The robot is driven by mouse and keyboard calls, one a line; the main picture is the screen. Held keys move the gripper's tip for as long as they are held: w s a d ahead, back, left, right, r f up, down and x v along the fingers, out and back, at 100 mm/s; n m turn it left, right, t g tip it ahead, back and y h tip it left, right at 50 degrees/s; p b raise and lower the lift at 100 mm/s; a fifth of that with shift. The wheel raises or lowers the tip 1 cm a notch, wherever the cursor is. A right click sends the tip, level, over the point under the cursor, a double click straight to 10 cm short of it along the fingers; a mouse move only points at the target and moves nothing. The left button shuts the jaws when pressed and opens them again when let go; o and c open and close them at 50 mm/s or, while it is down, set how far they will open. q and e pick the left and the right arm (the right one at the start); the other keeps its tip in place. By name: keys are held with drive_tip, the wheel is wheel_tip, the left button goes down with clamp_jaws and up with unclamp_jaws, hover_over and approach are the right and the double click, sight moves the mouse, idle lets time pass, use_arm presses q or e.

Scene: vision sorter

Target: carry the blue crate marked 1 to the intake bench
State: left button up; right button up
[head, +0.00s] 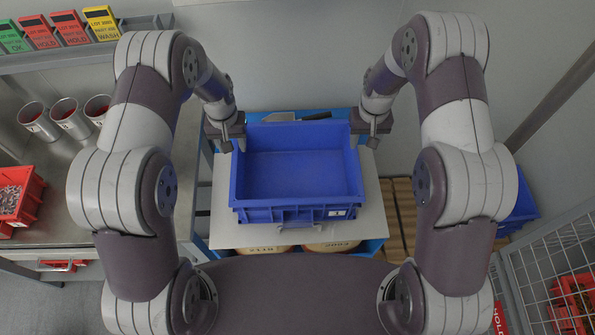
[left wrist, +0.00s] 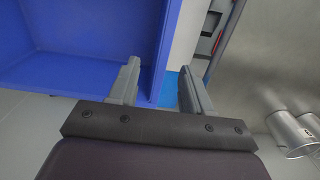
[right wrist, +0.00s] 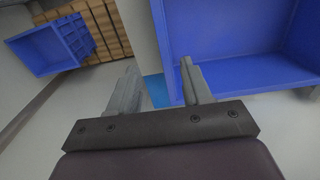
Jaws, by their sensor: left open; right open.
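The blue crate (head: 297,172) is empty and sits level on a pale board in the middle of the head view. Its front wall carries a white label (head: 338,213) that reads 1. My left gripper (head: 236,135) is open at the crate's left wall, near its back end. In the left wrist view the wall of the crate (left wrist: 85,50) lies between the spread fingers (left wrist: 158,88). My right gripper (head: 370,133) is open at the right wall. In the right wrist view the crate's wall (right wrist: 240,35) also lies between the fingers (right wrist: 160,88). I cannot tell finger contact.
The pale board (head: 375,205) tops a blue-framed stand. A steel bench (head: 60,215) at left bears metal tubes (head: 68,118) and a red bin (head: 18,195). Another blue crate (head: 520,208) is at right, on wooden slats (right wrist: 105,35). A wire cage (head: 550,265) stands front right.

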sight(238, 168)
use_arm(q)
drive_tip(key=shift+s+a, duration=0.2)
drive_tip(key=shift+s, duration=0.05)
use_arm(e)
drive_tip(key=shift+s+a, duration=0.2)
drive_tip(key=shift+s, duration=0.1)
use_arm(q)
drive_tip(key=shift+s+a+f, duration=0.1)
drive_tip(key=shift+a+f, duration=0.1)
drive_tip(key=shift+f, duration=0.1)
use_arm(e)
drive_tip(key=shift+a+f, duration=0.2)
drive_tip(key=shift+f, duration=0.05)
use_arm(q)
drive_tip(key=f, duration=1.1)
drive_tip(key=shift+w+d+f, duration=0.15)
drive_tip(key=shift+w, duration=0.25)
use_arm(e)
drive_tip(key=f, duration=0.7)
drive_tip(key=w+f, duration=0.1)
drive_tip(key=f, duration=0.3)
drive_tip(key=shift+d+f, duration=0.15)
use_arm(q)
drive_tip(key=shift+s+f, duration=0.1)
drive_tip(key=shift+f, duration=0.45)
use_arm(e)
drive_tip(key=shift+s+f, duration=0.2)
drive_tip(key=shift+f, duration=0.35)
